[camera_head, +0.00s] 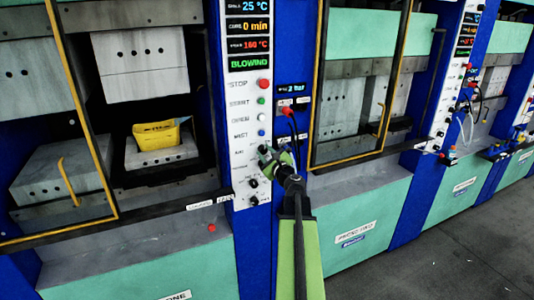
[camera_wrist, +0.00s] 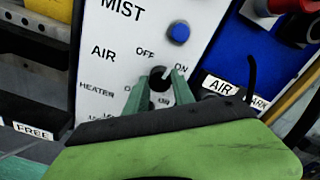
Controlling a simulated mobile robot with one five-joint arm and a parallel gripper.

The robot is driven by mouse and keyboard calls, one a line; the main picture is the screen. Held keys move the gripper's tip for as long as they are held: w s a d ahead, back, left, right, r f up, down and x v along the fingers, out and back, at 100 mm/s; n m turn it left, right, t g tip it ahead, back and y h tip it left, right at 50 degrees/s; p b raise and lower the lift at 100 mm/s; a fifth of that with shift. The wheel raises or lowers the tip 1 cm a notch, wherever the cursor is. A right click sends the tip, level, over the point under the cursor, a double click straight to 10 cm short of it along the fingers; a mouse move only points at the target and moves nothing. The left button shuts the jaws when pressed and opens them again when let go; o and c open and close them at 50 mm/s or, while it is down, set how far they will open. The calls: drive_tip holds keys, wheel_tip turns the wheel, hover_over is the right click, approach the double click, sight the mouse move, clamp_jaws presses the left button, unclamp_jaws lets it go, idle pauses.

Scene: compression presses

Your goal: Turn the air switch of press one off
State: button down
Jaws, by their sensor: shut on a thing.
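The air switch (camera_wrist: 158,76) is a small black knob on the white control panel (camera_wrist: 112,45) beside the word AIR in the wrist view. OFF is printed above its left, ON above its right. My gripper (camera_wrist: 157,88) has its two green fingers on either side of the knob and is shut on it. The fingers partly cover the knob, so I cannot tell which way it points. In the head view my gripper (camera_head: 268,156) reaches the panel of the press labelled ONE (camera_head: 178,296), and it hides most of the switch.
A blue MIST button (camera_wrist: 179,33) sits just above the switch; a HEATER label is below it. Further black knobs (camera_head: 253,183) are lower on the panel. Hoses and fittings (camera_head: 289,118) are to the right. A yellow piece (camera_head: 156,133) lies in the open press.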

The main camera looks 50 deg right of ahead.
drive_tip(key=n, duration=0.4)
drive_tip(key=shift+n, duration=1.9)
drive_tip(key=shift+s, duration=0.1)
drive_tip(key=c, duration=1.1)
unclamp_jaws()
drive_tip(key=shift+o, duration=0.2)
